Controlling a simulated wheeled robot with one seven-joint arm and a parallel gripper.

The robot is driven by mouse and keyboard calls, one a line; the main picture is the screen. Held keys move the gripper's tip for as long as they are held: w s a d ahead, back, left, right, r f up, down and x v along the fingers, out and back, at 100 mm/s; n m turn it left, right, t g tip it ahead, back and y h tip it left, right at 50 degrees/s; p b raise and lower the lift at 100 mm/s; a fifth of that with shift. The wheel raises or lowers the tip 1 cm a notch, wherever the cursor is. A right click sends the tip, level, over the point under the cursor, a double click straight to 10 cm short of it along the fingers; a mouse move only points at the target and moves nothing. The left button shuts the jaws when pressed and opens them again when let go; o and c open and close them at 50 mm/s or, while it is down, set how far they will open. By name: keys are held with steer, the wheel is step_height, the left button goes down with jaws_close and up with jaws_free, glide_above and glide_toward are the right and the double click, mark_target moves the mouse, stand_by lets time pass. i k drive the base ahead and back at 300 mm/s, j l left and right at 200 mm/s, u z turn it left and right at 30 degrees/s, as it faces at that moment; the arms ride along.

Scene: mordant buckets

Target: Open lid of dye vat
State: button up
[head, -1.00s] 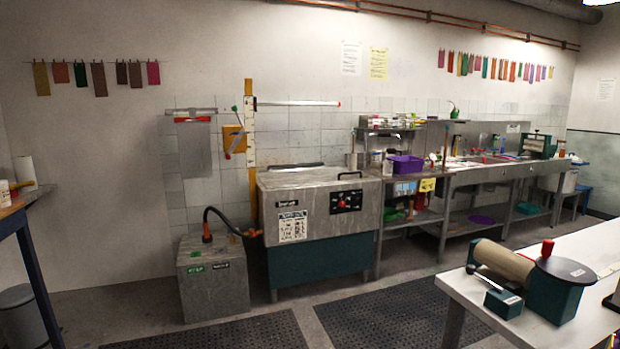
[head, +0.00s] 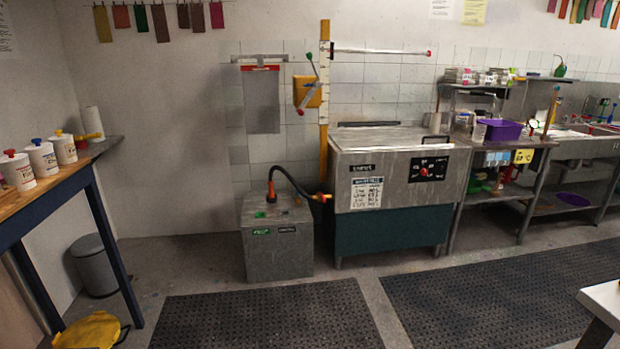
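The dye vat (head: 395,191) is a grey metal box on a dark teal base, standing against the tiled back wall near the middle of the head view. Its flat lid (head: 385,138) lies closed on top. A dark handle (head: 437,140) shows at the lid's right side and a dark bar runs along its back edge. The front has a label sheet and a black control panel (head: 432,169) with a red knob. My gripper is not in view.
A smaller grey box (head: 277,245) with a black hose stands left of the vat. Dark floor mats (head: 265,318) lie in front. A wooden-topped table (head: 45,200) with white tubs is at left, near a grey bin (head: 94,265). A steel bench with a purple tub (head: 500,130) adjoins the vat at right.

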mark_target(386, 134)
steer(key=i+u, duration=0.1)
steer(key=i, duration=2.7)
steer(key=i+j+z, duration=0.1)
steer(key=i, duration=0.85)
